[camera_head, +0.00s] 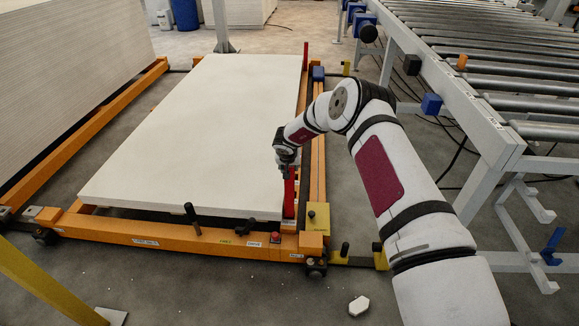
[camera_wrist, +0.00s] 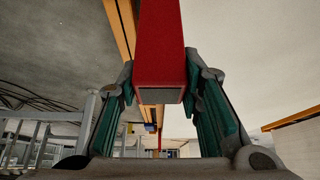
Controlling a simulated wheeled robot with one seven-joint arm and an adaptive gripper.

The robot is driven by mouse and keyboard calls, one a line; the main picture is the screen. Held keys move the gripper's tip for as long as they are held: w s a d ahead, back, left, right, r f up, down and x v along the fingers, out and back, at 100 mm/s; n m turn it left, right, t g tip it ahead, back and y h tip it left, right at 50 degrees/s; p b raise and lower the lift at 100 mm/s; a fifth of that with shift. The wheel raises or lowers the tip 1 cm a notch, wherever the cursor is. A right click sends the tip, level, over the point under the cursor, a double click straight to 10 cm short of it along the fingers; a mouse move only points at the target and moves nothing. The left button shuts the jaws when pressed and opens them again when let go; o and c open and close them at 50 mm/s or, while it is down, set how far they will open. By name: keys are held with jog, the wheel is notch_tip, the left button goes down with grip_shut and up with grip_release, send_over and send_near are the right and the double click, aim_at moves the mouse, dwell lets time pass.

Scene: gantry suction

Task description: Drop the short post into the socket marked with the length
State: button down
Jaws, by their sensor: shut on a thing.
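My gripper (camera_head: 286,169) is shut on a red post (camera_head: 289,196) near the front right corner of the white board stack. The post stands about upright below my gripper, and its foot is close to the orange frame (camera_head: 200,240). I cannot tell whether the foot sits in a socket. In the wrist view my gripper (camera_wrist: 160,72) has a finger on each side of the red post (camera_wrist: 160,40), and the post's near end shows. Small white labels (camera_head: 145,241) mark the frame's front beam.
The white board (camera_head: 200,130) fills the orange frame. A second red post (camera_head: 305,56) stands at its far right corner. A black upright handle (camera_head: 192,218) rises at the front. A roller conveyor (camera_head: 490,130) stands right. A pale block (camera_head: 358,306) lies on the floor.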

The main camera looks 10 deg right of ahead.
notch_tip(320, 180, down, 6)
jog(key=b, duration=0.3)
jog(key=c, duration=1.1)
grip_release()
jog(key=shift+o, duration=0.2)
jog(key=shift+f, duration=0.1)
jog(key=shift+f, duration=0.1)
jog(key=v, duration=1.2)
jog(key=shift+w, duration=0.1)
